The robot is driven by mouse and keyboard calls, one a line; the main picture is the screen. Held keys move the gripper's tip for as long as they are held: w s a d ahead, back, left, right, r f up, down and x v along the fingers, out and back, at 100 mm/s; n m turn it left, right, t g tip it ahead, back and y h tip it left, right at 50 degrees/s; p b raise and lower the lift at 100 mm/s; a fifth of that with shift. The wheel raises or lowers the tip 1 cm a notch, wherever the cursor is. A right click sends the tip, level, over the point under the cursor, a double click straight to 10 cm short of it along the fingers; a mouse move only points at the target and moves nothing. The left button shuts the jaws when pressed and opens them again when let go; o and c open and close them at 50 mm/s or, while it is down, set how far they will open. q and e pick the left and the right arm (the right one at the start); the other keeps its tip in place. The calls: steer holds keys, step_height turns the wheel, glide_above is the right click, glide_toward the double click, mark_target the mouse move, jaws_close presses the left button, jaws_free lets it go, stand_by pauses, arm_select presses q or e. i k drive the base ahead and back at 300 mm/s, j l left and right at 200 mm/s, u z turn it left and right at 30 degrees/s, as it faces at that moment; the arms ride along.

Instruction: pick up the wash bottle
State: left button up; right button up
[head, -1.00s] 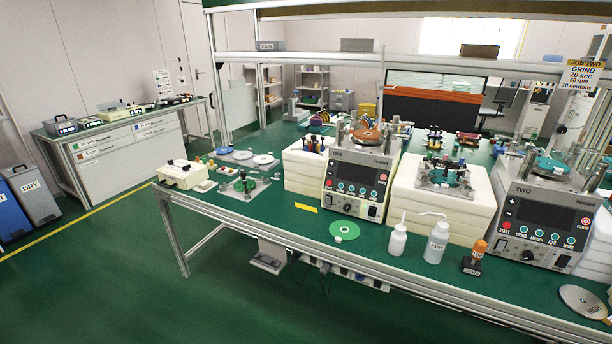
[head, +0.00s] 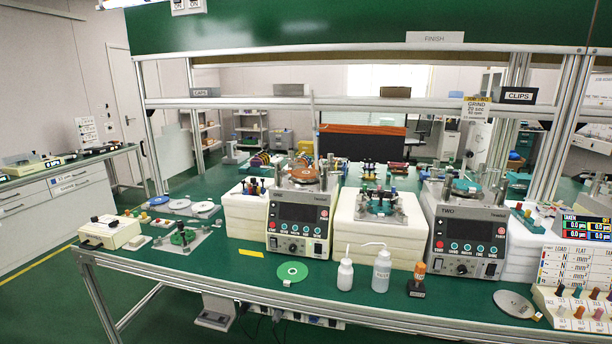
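The wash bottle (head: 381,273) is a white, translucent squeeze bottle with a bent spout pointing left and a small dark label. It stands upright near the front edge of the green bench (head: 225,262). A smaller white bottle (head: 345,275) with a straight pointed nozzle stands just to its left, a small gap apart. Neither of my grippers is in view.
An orange-topped item on a dark stand (head: 417,280) stands just right of the wash bottle. Behind are white blocks (head: 375,238) and machine TWO (head: 466,240). A green disc (head: 292,271) lies left, a grey disc (head: 514,304) right. A shelf rail (head: 360,103) crosses above.

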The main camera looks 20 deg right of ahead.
mark_target(381, 274)
steer(key=z, duration=1.25)
steer(key=j, duration=0.2)
